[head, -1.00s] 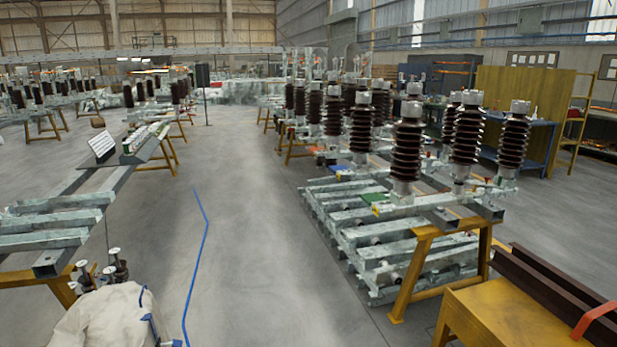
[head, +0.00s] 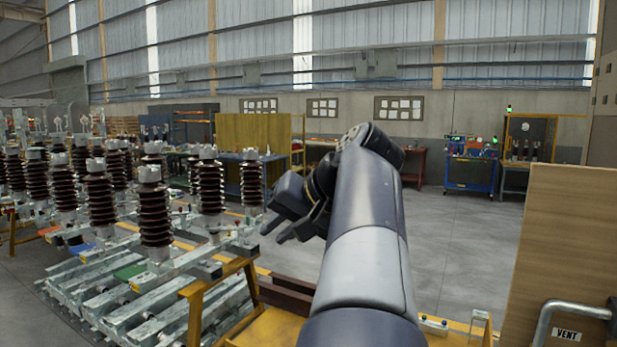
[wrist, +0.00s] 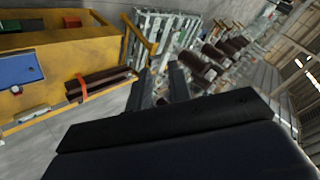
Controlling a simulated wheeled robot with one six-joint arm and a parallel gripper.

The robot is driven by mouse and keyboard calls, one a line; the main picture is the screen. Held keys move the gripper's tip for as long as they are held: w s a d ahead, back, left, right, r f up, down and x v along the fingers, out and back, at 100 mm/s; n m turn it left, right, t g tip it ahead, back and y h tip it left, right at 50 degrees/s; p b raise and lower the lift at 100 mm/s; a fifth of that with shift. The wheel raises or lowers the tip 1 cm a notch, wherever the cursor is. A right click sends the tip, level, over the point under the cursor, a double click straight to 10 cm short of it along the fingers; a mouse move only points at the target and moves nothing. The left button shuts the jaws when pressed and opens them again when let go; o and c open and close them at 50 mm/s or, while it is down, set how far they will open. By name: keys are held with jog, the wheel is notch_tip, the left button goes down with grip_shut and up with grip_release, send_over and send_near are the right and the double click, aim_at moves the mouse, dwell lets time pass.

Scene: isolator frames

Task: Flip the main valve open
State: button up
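No valve labelled as the main one shows in any view now. At the lower right of the head view, a wooden panel (head: 570,230) carries a white VENT label (head: 566,335) and a bent grey metal tube (head: 545,322); I cannot tell whether the tube is a handle. My gripper (head: 274,220) is up in the air in the middle of the head view, left of the panel and pointing left, away from it. In the wrist view, my gripper (wrist: 161,84) has its two fingers apart with nothing between them.
Brown insulators (head: 155,215) on grey steel frames fill the left. A yellow bench (head: 270,328) stands low in front, and also shows in the wrist view (wrist: 75,50) with dark red beams (wrist: 100,84). Blue carts (head: 470,173) stand far back; the floor before them is clear.

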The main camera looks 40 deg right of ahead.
jog(key=shift+m+t+h, duration=0.4)
jog(key=shift+t+h, duration=0.1)
jog(key=shift+h, duration=0.3)
jog(key=s+d+r, duration=0.2)
jog(key=r, duration=0.1)
jog(key=s+d+r+p, duration=0.1)
jog(key=s+d+r, duration=0.1)
jog(key=r, duration=0.1)
jog(key=s+d+r, duration=0.2)
jog(key=r, duration=0.2)
jog(key=shift+d, duration=0.4)
grip_shut()
jog(key=shift+s+d+r, duration=0.15)
jog(key=shift+s+r, duration=0.2)
jog(key=shift+s, duration=0.1)
